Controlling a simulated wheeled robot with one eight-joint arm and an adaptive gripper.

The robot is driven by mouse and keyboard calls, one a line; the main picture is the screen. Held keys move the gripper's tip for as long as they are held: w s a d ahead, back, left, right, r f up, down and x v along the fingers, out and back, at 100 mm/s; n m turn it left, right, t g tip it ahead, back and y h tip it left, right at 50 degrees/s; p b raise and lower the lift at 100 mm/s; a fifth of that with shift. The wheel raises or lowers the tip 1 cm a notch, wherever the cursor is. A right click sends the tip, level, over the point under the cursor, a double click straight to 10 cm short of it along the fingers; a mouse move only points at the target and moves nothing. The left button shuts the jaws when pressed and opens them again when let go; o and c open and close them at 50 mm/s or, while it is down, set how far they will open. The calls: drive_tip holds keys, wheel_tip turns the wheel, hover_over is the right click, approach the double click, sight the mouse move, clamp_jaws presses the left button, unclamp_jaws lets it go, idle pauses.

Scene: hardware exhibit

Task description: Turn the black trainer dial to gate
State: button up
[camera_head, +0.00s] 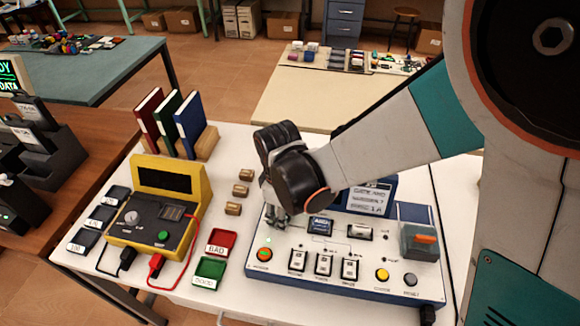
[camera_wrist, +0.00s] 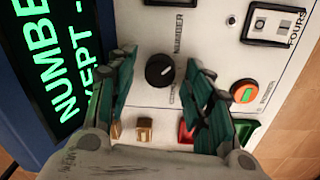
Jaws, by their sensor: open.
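The black dial (camera_wrist: 160,70) is a round knob with a small white mark, on the trainer's white panel (camera_wrist: 150,28). Printed words beside it appear sideways; one reads NUMBER, another is partly hidden. I cannot read GATE there. My gripper (camera_wrist: 161,76) is open, with one finger on each side of the dial and a visible gap to it. In the head view my gripper (camera_head: 277,217) points down over the left part of the white trainer panel (camera_head: 330,286). It hides the dial there. Whether the fingertips touch the panel is unclear.
An orange-and-green button (camera_wrist: 244,92) sits close to the right finger. A dark screen (camera_wrist: 45,70) with green letters stands at left. The head view shows switches (camera_head: 323,264), a yellow meter (camera_head: 170,180), red and green trays (camera_head: 221,241), and small wooden blocks (camera_head: 240,190).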

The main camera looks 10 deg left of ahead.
drive_tip(key=c, duration=1)
drive_tip(key=shift+c, duration=0.2)
drive_tip(key=m, duration=0.4)
drive_tip(key=shift+m, duration=2.4)
drive_tip(key=o, duration=1)
